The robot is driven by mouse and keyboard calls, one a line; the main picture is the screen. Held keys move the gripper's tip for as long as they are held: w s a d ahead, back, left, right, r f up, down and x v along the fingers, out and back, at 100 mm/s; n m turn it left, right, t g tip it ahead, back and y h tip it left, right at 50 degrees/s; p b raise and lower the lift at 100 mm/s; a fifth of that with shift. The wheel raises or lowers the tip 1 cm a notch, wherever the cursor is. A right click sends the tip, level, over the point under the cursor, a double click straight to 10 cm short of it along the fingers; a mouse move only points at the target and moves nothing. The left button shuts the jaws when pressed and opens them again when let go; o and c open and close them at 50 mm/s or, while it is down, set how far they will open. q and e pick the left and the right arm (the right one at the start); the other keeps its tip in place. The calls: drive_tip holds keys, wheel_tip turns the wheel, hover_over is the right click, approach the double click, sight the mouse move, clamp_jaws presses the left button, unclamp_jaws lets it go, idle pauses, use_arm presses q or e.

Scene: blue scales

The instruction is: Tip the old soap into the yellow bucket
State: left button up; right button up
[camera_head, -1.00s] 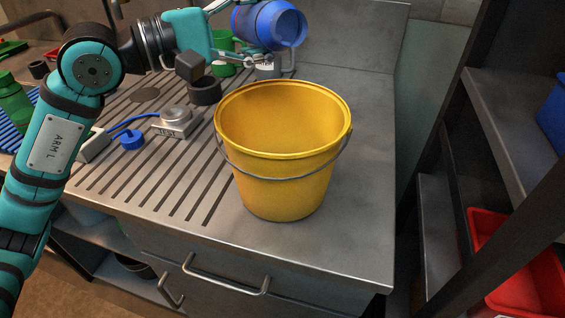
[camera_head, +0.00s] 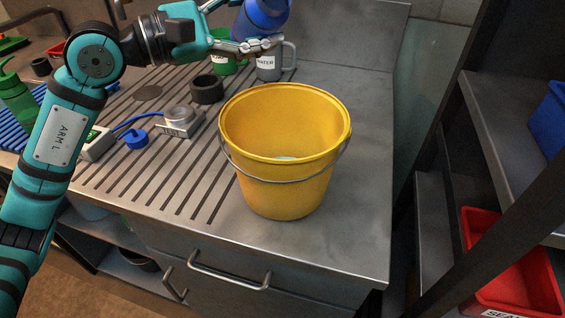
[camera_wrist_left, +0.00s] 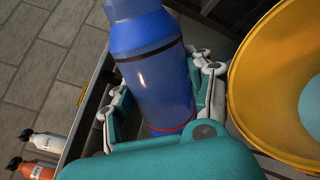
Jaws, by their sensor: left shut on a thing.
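The yellow bucket (camera_head: 285,190) stands upright on the metal counter. A pale blue patch (camera_head: 286,158) shows inside it, and the bucket also shows at the right of the left wrist view (camera_wrist_left: 250,70) with pale blue inside. My left gripper (camera_head: 250,46) is shut on a blue bottle (camera_head: 263,18), held above the counter behind the bucket. The bottle's top is cut off by the head view's upper edge. In the left wrist view the bottle (camera_wrist_left: 160,85) sits between the fingers. My right gripper is not in view.
A grey mug labelled WATER (camera_head: 268,68) and a green cup (camera_head: 222,65) stand under the gripper. A dark ring-shaped thing (camera_head: 207,90) and a small scale (camera_head: 180,124) are left of the bucket. The counter right of the bucket is clear. A red bin (camera_head: 520,280) is lower right.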

use_arm(q)
drive_tip(key=shift+w+a+n, duration=0.1)
drive_tip(key=shift+w+n, duration=0.05)
drive_tip(key=shift+n, duration=0.25)
drive_tip(key=shift+w+a+r+n+p, duration=0.15)
drive_tip(key=shift+w+n+p, duration=0.2)
drive_tip(key=shift+n+p, duration=0.45)
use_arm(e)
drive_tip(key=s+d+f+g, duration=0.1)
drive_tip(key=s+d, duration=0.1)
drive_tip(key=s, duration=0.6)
use_arm(q)
drive_tip(key=w+n+p, duration=0.1)
drive_tip(key=n+p, duration=0.1)
drive_tip(key=r+n+p, duration=0.1)
drive_tip(key=n+p, duration=0.1)
drive_tip(key=w+a+n+p, duration=0.1)
drive_tip(key=n+p, duration=0.1)
drive_tip(key=shift+w+r, duration=0.35)
drive_tip(key=shift+r, duration=0.05)
drive_tip(key=shift+w+n+p, duration=0.25)
drive_tip(key=shift+n+p, duration=0.45)
drive_tip(key=shift+n, duration=0.2)
drive_tip(key=shift+a+f, duration=0.1)
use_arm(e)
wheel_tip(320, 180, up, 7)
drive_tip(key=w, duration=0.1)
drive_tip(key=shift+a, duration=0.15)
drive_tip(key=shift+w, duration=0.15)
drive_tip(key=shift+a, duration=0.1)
